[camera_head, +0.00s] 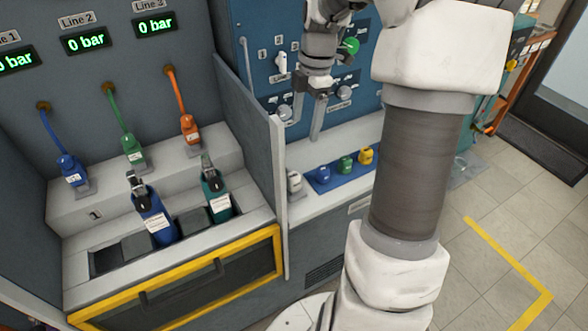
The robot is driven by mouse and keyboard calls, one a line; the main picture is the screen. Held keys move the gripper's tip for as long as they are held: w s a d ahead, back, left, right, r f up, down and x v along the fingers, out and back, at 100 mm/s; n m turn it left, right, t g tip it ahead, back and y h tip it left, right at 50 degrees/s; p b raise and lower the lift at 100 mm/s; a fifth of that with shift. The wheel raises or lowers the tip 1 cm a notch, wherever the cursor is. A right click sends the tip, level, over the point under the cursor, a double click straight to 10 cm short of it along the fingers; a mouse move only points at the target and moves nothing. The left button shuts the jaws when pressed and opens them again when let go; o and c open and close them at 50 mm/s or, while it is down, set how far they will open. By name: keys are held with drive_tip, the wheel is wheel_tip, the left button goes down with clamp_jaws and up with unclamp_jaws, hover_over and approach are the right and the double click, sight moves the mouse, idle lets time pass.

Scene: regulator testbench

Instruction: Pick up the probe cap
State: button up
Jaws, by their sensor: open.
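Small blue (323,172), green (345,164) and yellow (365,155) pieces stand in a row on a blue tray (318,187) on the ledge at the centre. A small grey-white piece (294,181) stands just left of the tray. I cannot tell which of these, if any, is the probe cap. My gripper (297,119) is open, with nothing seen between its fingers. It points down in front of the blue panel, above and apart from the pieces.
A grey divider (279,200) stands left of the ledge. Beyond it, blue (153,215) and teal (216,197) handled devices stand in a yellow-edged bench bay. Blue, green and orange hoses hang behind. The blue panel (262,50) backs the ledge. The tiled floor at right is open.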

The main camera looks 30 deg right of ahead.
drive_tip(key=b, duration=0.2)
approach(294, 175)
drive_tip(key=f, duration=0.5)
drive_tip(key=shift+w+d+f, duration=0.15)
drive_tip(key=shift+w+d, duration=0.05)
drive_tip(key=shift+d, duration=0.05)
drive_tip(key=shift+s+a+f+b, duration=0.1)
drive_tip(key=shift+a+f+b, duration=0.2)
drive_tip(key=shift+f, duration=0.55)
drive_tip(key=shift+s+a+f+b, duration=0.1)
drive_tip(key=shift+a+f+b, duration=0.2)
drive_tip(key=shift+f, duration=0.55)
drive_tip(key=shift+a+f+b, duration=0.25)
drive_tip(key=shift+a+f, duration=0.05)
drive_tip(key=shift+f, duration=0.55)
drive_tip(key=shift+c, duration=0.3)
clamp_jaws()
